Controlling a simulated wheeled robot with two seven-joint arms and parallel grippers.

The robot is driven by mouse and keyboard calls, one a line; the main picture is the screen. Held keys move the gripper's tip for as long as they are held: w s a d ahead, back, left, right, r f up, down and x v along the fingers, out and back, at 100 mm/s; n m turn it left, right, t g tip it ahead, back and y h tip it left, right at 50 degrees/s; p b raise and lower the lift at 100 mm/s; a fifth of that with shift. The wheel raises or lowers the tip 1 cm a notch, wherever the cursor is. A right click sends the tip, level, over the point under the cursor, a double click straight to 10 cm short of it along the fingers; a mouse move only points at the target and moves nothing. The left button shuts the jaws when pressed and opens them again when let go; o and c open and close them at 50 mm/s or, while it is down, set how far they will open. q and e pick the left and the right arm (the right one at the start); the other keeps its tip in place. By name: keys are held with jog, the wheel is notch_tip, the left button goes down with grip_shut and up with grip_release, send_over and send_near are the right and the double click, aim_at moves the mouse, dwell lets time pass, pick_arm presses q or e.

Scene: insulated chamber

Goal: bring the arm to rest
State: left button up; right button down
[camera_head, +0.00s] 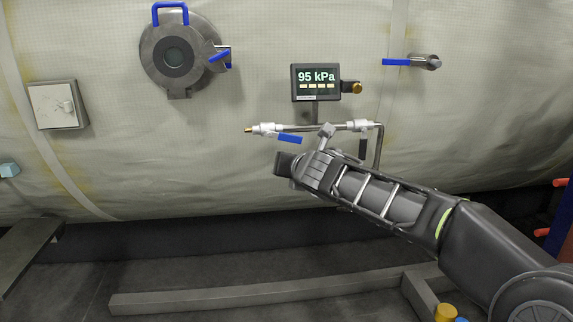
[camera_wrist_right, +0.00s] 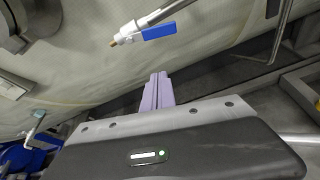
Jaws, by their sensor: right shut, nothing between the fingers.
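My right arm comes in from the lower right in the head view and reaches toward the chamber wall. Its gripper (camera_head: 284,163) is in front of the wall, a little below the thin pipe (camera_head: 308,129) with two valves. In the right wrist view the fingers (camera_wrist_right: 159,90) are together with nothing between them. The left valve's blue handle (camera_head: 289,138) lies nearly along the pipe and also shows in the right wrist view (camera_wrist_right: 159,32), beyond the fingertips and apart from them. The right valve's dark handle (camera_head: 362,149) hangs down. My left gripper is not in view.
A display (camera_head: 316,83) reading 95 kPa is above the pipe. A round port (camera_head: 174,56) with blue handles is upper left, a square box (camera_head: 57,105) far left, a blue-handled valve (camera_head: 410,62) upper right. A floor beam (camera_head: 250,296) runs below; the floor at lower left looks mostly clear.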

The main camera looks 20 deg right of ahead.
dwell(0.6)
jog(key=s+a+f+m+g+y+p, duration=0.2)
jog(key=s+a+f+m+y, duration=0.1)
jog(key=a+f+m, duration=0.85)
jog(key=s+a+f+m+g+y+p, duration=0.25)
jog(key=a+f+m, duration=0.55)
jog(key=f, duration=0.7)
jog(key=s+a+f+m+g+p, duration=0.2)
jog(key=s+f+m+g+p, duration=0.15)
jog(key=s+f+m, duration=0.85)
jog(key=s+f+g+p, duration=0.1)
jog(key=s+f, duration=0.2)
jog(key=s, duration=0.4)
jog(key=s+a+f+m+g+p, duration=0.1)
jog(key=s+f+g, duration=0.1)
jog(key=s+f, duration=0.2)
jog(key=s+f+g+p, duration=0.1)
jog(key=s+f+g, duration=0.1)
jog(key=s, duration=0.8)
jog(key=shift+s+a+f+y+p, duration=0.2)
jog(key=shift+a+f+y+p, duration=0.2)
jog(key=shift+f, duration=0.4)
